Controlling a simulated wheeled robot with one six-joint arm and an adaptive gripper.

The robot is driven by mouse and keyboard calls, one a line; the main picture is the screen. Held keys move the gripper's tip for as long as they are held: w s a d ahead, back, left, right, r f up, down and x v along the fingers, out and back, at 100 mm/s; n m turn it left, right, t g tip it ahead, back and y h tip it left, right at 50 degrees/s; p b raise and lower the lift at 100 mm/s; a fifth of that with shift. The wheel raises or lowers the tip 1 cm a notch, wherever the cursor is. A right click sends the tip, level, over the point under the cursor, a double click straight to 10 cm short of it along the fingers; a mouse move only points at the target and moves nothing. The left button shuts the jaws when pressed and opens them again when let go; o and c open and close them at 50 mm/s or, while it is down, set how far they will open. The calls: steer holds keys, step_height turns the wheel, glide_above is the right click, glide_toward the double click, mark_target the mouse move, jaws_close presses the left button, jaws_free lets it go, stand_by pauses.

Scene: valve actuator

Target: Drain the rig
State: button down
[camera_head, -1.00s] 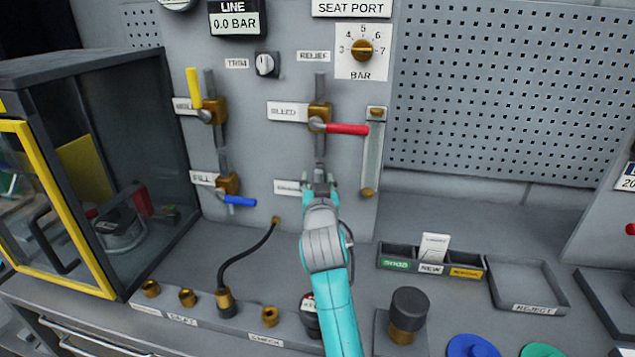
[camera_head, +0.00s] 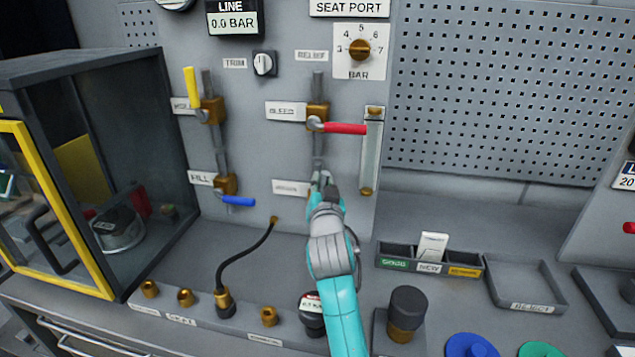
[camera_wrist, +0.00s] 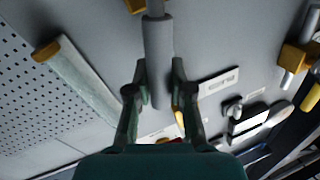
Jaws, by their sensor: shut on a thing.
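My gripper (camera_head: 321,180) is at the lower middle of the grey panel, beside a small label (camera_head: 291,188) too blurred to read. In the wrist view its fingers (camera_wrist: 160,75) are shut on a grey bar (camera_wrist: 158,45), one on each side. The valve behind my gripper is mostly hidden. Above it, the bleed valve (camera_head: 317,115) has a red handle (camera_head: 345,128) pointing right. The fill valve (camera_head: 226,184) has a blue handle (camera_head: 239,201) pointing right. A yellow handle (camera_head: 191,87) stands upright on the upper left valve. The line display (camera_head: 233,18) reads 0.0 BAR.
A sight tube (camera_head: 371,150) is right of the valves. A black hose (camera_head: 240,258) runs from the panel to a bench fitting. A glass-sided cabinet (camera_head: 150,120) stands left. A black-capped brass part (camera_head: 407,310), a labelled bin (camera_head: 395,262) and an empty tray (camera_head: 525,285) are right.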

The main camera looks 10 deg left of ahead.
steer(key=shift+s+d+f+m+t+h, duration=0.25)
steer(key=shift+d+f+m, duration=0.4)
steer(key=shift+m, duration=0.65)
steer(key=shift+w+d+f+m+t+h, duration=0.1)
steer(key=shift+w+d+f+m+t, duration=0.2)
steer(key=shift+d+m, duration=0.75)
steer(key=shift+s+d+f+m+t+h, duration=0.15)
steer(key=shift+d+f+m+t, duration=0.3)
steer(key=shift+m, duration=1.1)
steer(key=shift+f, duration=0.1)
steer(key=c, duration=1)
jaws_free()
steer(key=shift+d, duration=0.1)
steer(key=shift+v, duration=3.75)
